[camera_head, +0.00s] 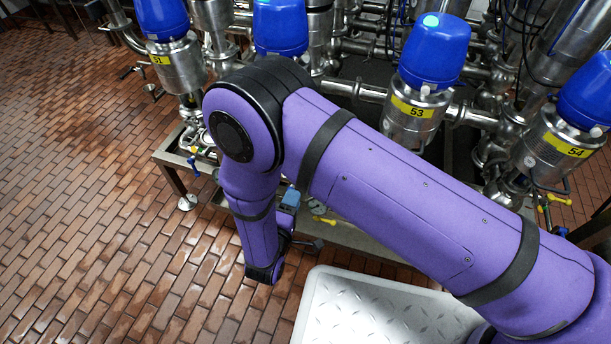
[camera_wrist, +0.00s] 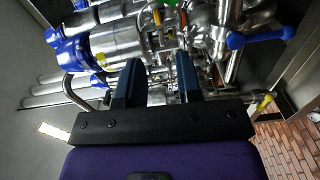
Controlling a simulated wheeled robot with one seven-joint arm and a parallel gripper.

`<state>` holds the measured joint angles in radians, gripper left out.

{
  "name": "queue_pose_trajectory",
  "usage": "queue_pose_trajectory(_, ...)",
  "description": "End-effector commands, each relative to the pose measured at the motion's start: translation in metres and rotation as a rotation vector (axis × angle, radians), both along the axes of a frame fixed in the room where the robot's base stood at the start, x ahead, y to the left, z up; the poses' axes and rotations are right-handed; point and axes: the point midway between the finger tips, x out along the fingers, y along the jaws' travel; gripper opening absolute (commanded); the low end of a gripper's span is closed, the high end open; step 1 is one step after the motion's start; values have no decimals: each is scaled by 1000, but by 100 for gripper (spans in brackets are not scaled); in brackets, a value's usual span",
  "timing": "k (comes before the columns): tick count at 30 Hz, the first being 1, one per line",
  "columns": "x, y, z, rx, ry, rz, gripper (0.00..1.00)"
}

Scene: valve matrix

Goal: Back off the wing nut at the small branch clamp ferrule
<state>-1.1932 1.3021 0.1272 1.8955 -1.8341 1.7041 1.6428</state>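My gripper (camera_wrist: 158,72) is open in the wrist view, its two dark blue fingers apart with nothing gripped between them. Steel pipework (camera_wrist: 165,42) lies beyond and between the fingers. The small branch clamp ferrule and its wing nut are too small and cluttered to pick out in either view. In the head view my purple arm bends down in front of the valve row, and the gripper end is mostly hidden there.
Steel valves with blue heads (camera_head: 434,50) and yellow number labels stand along the back. A blue-handled valve (camera_wrist: 262,36) is right of the fingers in the wrist view. A tread-plate platform (camera_head: 385,312) lies below my arm. Brick floor (camera_head: 90,200) is clear at left.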

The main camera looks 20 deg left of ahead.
Motion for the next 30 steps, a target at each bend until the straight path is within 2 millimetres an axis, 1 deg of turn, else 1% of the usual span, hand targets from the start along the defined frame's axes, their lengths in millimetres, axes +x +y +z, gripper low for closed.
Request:
queue_pose_trajectory(1, 11, -2, 0, 1, 0, -5, 33)
queue_pose_trajectory(6, 41, -4, 0, -1, -1, -5, 33)
queue_pose_trajectory(12, 68, -6, 0, 0, 1, -4, 33)
queue_pose_trajectory(18, 80, -7, 0, -2, 0, -3, 33)
queue_pose_trajectory(26, 82, -7, 0, -2, 1, -2, 33)
queue_pose_trajectory(27, 82, -7, 0, -2, 0, -3, 30)
queue_pose_trajectory(29, 82, -7, 0, -2, 0, -2, 16)
queue_pose_trajectory(30, 82, -7, 0, -1, 0, -3, 7)
